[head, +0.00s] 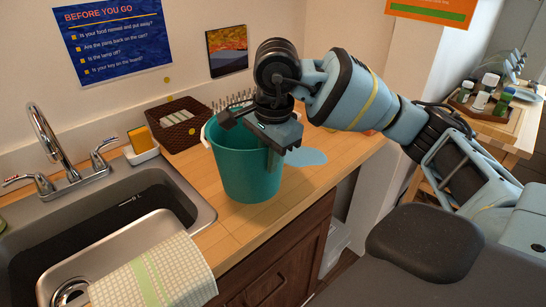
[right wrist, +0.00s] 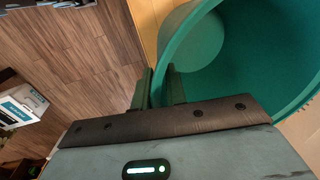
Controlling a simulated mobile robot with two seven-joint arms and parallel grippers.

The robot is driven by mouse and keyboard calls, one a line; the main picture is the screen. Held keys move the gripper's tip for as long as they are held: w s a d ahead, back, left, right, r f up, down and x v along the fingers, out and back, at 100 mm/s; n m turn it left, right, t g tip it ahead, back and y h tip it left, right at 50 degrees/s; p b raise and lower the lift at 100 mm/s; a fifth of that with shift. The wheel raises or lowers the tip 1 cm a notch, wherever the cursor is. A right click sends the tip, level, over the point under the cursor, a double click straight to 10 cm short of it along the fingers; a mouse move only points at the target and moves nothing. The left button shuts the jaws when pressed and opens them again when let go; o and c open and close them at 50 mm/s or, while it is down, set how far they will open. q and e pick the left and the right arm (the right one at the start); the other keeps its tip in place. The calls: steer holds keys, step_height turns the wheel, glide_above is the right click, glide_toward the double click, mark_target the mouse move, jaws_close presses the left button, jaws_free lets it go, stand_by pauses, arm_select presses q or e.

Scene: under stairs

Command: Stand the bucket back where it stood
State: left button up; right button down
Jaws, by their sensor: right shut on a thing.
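The teal bucket (head: 246,172) is upright over the wooden counter, to the right of the sink. I cannot tell whether its base touches the counter. My right gripper (head: 274,157) comes down from above and is shut on the bucket's rim at its right side. In the right wrist view the two fingers (right wrist: 160,87) pinch the wall of the bucket (right wrist: 245,60), whose empty-looking inside is seen. A flat pale blue patch (head: 309,157) lies on the counter just right of the bucket. My left gripper is not in view.
The steel sink (head: 190,198) with a faucet (head: 52,135) and a checked towel (head: 155,277) is at left. The counter's front strip (head: 236,238) is clear.

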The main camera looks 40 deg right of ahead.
steer(key=w+d, duration=0.3)
steer(key=shift+w+d+f, duration=0.15)
steer(key=shift+d+f, duration=0.05)
steer(key=shift+d, duration=0.05)
steer(key=shift+w+d+f+p, duration=0.1)
steer(key=shift+d+f+p, duration=0.05)
steer(key=shift+f, duration=0.75)
steer(key=shift+w+d+f+p, duration=0.1)
steer(key=shift+f+p, duration=0.05)
steer(key=shift+f, duration=0.75)
steer(key=shift+f, duration=0.15)
steer(key=c, duration=1.4)
jaws_free()
steer(key=shift+c, duration=0.2)
